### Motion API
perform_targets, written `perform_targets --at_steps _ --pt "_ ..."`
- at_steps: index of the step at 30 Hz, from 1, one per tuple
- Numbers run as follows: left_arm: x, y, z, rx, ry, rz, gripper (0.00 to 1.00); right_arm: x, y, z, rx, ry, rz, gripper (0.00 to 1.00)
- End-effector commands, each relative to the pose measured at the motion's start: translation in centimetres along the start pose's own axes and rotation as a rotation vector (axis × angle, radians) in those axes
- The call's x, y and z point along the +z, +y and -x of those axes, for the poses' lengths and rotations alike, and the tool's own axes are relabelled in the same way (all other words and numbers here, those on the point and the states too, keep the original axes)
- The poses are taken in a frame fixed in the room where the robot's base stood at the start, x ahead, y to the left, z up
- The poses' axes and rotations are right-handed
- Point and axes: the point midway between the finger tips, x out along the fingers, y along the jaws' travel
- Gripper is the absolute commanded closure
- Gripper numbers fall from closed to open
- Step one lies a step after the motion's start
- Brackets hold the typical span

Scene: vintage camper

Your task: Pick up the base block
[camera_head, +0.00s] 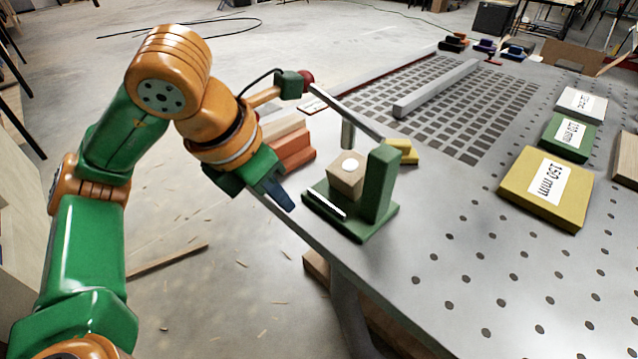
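A wooden block (346,174) with a white dot on top sits on a green stand (378,190) at the near left edge of the table. Flat blocks lie at the right: a yellow one (531,183), a green one (553,146) and a pale one (572,105), each with a white label. I cannot tell which of these is the base block. My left gripper (275,192) is just left of the green stand, beside the table edge, with dark blue fingertips pointing down and right. Its opening is not clear, and I see nothing held. My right gripper is not in view.
A metal lever (345,110) with a red knob reaches over the wooden block. Reddish pieces (292,148) lie behind my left gripper. A small yellow block (402,150) is behind the stand. A grey bar (437,88) lies on the slotted area. The perforated front tabletop is clear.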

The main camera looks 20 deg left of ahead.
Motion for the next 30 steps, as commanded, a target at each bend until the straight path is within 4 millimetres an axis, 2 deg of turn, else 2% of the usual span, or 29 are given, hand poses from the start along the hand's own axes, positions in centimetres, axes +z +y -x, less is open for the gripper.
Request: perform_targets --at_steps 1,3,7,11,18,19,20,27,28,30 --pt "-1.6 0.2 0.0 0.009 -0.004 0.001 1.0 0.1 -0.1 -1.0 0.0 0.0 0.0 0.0" --pt "-3.3 0.1 1.0 0.007 -0.005 0.004 1.0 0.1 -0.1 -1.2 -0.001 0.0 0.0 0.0" --pt "-5.5 0.1 2.1 0.004 -0.002 0.004 1.0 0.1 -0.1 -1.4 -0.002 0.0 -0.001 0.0" --pt "-6.4 0.0 2.6 0.003 0.0 0.002 1.0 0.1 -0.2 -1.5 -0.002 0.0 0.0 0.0" --pt "-6.5 0.0 2.7 0.001 0.001 0.0 1.0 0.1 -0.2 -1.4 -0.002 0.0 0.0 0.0" --pt "-6.5 0.0 2.7 0.001 0.001 0.0 0.97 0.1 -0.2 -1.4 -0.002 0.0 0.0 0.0" --pt "-6.5 0.0 2.7 0.001 0.001 0.0 0.89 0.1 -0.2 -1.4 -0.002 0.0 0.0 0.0" --pt "-6.4 0.0 2.7 0.0 0.001 0.0 0.24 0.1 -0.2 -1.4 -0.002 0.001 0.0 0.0" --pt "-6.4 0.0 2.7 0.0 0.001 0.0 0.2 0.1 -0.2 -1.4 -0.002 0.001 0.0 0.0" --pt "-6.4 0.0 2.7 0.0 0.001 0.0 0.2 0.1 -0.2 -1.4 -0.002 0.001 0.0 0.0"
